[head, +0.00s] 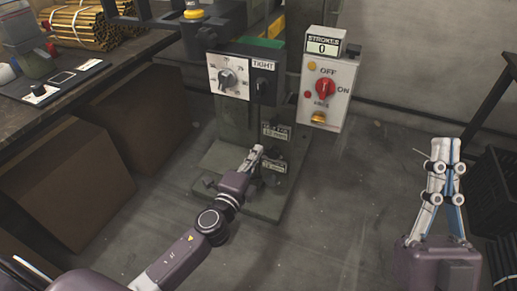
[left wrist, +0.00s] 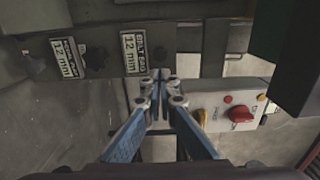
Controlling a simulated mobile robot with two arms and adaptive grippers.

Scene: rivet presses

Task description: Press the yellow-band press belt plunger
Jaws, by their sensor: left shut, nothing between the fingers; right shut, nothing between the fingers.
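The press (head: 235,125) is a grey-green column with a yellow band (head: 193,14) on a part at its top. Two white labels reading 12 mm, an upper one (head: 275,132) and a lower one (head: 273,166), sit low on its front. They also show in the left wrist view (left wrist: 133,53). A dark stub (left wrist: 97,60) sticks out between the labels there; I cannot tell which stub is the belt plunger. My left gripper (head: 255,154) is shut and empty, its tips close to the press front beside the labels. My right gripper (head: 446,148) is shut and empty, well to the right.
A dial box (head: 228,78) and a box marked TIGHT (head: 264,80) hang above my left gripper. A control box (head: 325,95) with a red switch and strokes counter is to their right. A workbench (head: 95,85) stands left, dark crates right.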

